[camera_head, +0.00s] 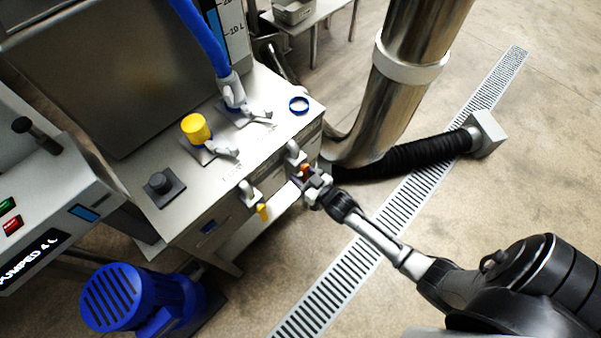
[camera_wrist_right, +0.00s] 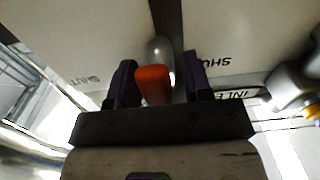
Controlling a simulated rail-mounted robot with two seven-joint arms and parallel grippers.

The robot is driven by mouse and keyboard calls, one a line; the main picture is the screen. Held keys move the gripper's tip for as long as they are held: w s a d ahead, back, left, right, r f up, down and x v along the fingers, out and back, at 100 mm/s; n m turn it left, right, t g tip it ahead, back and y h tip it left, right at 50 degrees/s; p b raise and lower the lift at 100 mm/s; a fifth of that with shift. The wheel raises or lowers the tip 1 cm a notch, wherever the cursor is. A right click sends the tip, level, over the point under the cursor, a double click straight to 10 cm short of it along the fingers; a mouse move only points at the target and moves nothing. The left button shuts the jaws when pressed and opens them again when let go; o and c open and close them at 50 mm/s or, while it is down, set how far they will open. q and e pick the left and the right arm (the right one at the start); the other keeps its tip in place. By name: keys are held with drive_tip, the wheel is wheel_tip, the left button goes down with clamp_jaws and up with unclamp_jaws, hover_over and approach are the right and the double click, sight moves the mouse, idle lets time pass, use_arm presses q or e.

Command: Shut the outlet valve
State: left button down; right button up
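A valve with an orange handle (camera_head: 305,170) sits on the front face of the steel machine, near its right corner. In the right wrist view the orange handle (camera_wrist_right: 153,85) stands between the two dark fingers of my right gripper (camera_wrist_right: 160,82). It is close to the left finger, with a gap to the right finger, so the gripper is open around it. In the head view my right gripper (camera_head: 308,182) is at this valve and partly covers it. A second valve with a yellow handle (camera_head: 264,212) is to its left; its yellow part (camera_wrist_right: 313,112) shows at the wrist view's right edge. My left gripper is not in view.
Lettering reading "SHU" (camera_wrist_right: 213,62) and "INLE" (camera_wrist_right: 232,94) shows on the panel. On the machine top are a yellow knob (camera_head: 196,128) and a blue hose (camera_head: 200,38). A steel pipe (camera_head: 385,110) and black duct (camera_head: 410,156) stand behind. A blue motor (camera_head: 135,298) is at lower left.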

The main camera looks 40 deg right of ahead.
clamp_jaws()
